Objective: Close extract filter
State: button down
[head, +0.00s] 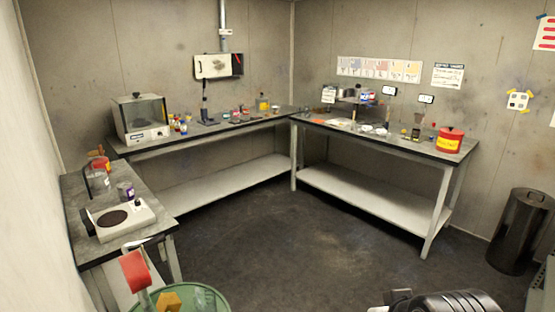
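A wall-mounted box (218,66), seemingly the extract filter, is on the back wall in the head view, with a grey pipe (223,22) rising from its top. Its front has a pale panel with a dark mark on the left and a dark part with a red detail on the right. The panel looks swung aside from the dark part, but the box is too small to be sure. A black part of my arm (440,301) shows at the bottom edge, far from the box. My gripper's fingers are not in view.
The back bench (215,174) stands below the box, holding a clear-fronted cabinet (140,117) and several small items. Another bench (370,190) is at right, a hotplate (118,220) at left. A green bin (205,298) and black bin (521,231) flank open floor (270,235).

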aim_at(207, 66)
jog(key=i+l+z, duration=0.1)
jog(key=i+l, duration=0.15)
jog(key=i, duration=0.35)
jog(key=i+l, duration=0.25)
jog(key=i, duration=0.4)
jog(key=i+l+z, duration=0.15)
jog(key=i, duration=0.5)
jog(key=i+l, duration=0.2)
jog(key=i, duration=0.4)
jog(key=i+u, duration=0.2)
jog(key=i, duration=0.35)
jog(key=i+u, duration=0.15)
jog(key=i, duration=0.4)
jog(key=i+u, duration=0.2)
jog(key=i, duration=0.35)
jog(key=i+l+u, duration=0.15)
jog(key=i, duration=0.35)
jog(key=i+l+u, duration=0.2)
jog(key=i, duration=0.35)
jog(key=i+u, duration=0.35)
jog(key=i, duration=0.2)
jog(key=i+l+u, duration=0.3)
jog(key=i, duration=0.25)
jog(key=j, duration=0.1)
